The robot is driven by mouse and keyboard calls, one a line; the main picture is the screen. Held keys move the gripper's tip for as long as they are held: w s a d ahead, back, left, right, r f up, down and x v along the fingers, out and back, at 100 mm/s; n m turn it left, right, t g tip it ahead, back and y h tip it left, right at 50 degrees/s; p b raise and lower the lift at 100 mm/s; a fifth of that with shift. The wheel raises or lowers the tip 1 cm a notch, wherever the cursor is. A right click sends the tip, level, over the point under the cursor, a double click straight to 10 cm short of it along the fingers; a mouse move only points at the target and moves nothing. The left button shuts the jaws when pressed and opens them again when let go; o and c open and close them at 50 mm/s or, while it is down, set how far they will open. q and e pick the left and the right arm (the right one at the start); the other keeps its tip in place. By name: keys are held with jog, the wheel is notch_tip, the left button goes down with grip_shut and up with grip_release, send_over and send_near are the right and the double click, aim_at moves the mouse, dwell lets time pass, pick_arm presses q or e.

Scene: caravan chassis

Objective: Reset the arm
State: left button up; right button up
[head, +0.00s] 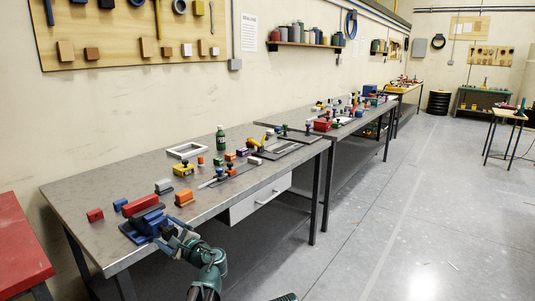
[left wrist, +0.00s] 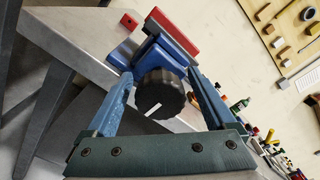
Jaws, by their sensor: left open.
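My left gripper (head: 175,236) is at the front edge of the near workbench, beside a blue vise (head: 139,229). The vise holds or carries a red block (head: 141,204) along its top. In the left wrist view the left gripper (left wrist: 158,80) is open, its blue fingers on either side of a round black knob (left wrist: 160,95) with a white mark. The knob sits on the front of the blue vise (left wrist: 154,52). Gaps show between the knob and both fingers. The red block (left wrist: 172,31) lies behind it. My right gripper is not in view.
The near workbench (head: 85,197) carries small coloured blocks, a green bottle (head: 221,138) and a light square frame (head: 186,150). A red table (head: 18,245) stands at the left. A drawer (head: 260,198) hangs under the bench. The floor (head: 400,230) on the right is clear.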

pick_arm(q)
jog(key=m, duration=0.3)
jog(key=shift+m, duration=0.4)
